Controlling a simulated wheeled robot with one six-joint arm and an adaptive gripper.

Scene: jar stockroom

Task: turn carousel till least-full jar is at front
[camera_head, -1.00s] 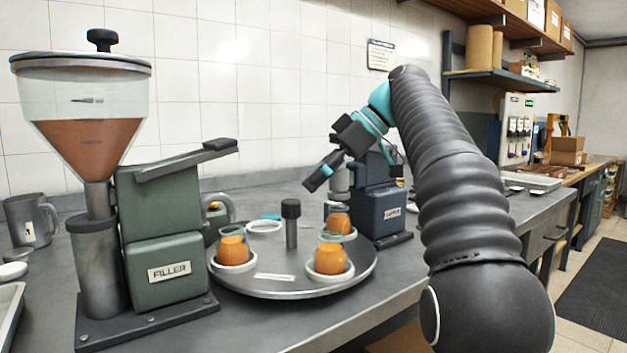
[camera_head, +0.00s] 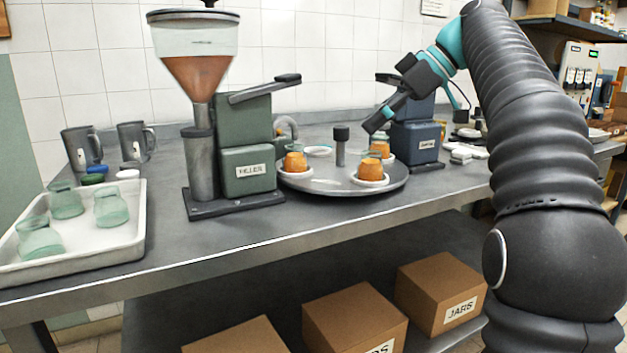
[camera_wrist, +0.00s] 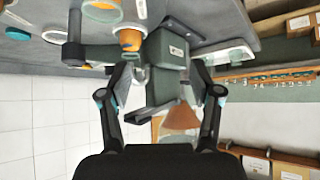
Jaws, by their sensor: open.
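The round grey carousel (camera_head: 330,188) stands on the bench with a dark central post (camera_head: 341,150). It carries orange-filled glass jars in pale ring seats: a left jar (camera_head: 295,162) beside the filler, a front-right jar (camera_head: 371,169) and a back-right jar (camera_head: 380,149). A back-left seat (camera_head: 318,151) looks empty. I cannot tell clearly which jar is least full. My gripper (camera_head: 375,124) is open and empty, above the carousel's back right, apart from the jars. In the wrist view, my fingers (camera_wrist: 161,68) are spread, with an orange jar (camera_wrist: 130,40) beyond them.
The green filler (camera_head: 247,145) with its orange hopper stands left of the carousel; a blue-grey machine (camera_head: 415,142) stands behind right. A white tray (camera_head: 130,235) of greenish jars lies far left. Mugs stand behind it. Boxes (camera_head: 440,290) sit below. The bench front between is clear.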

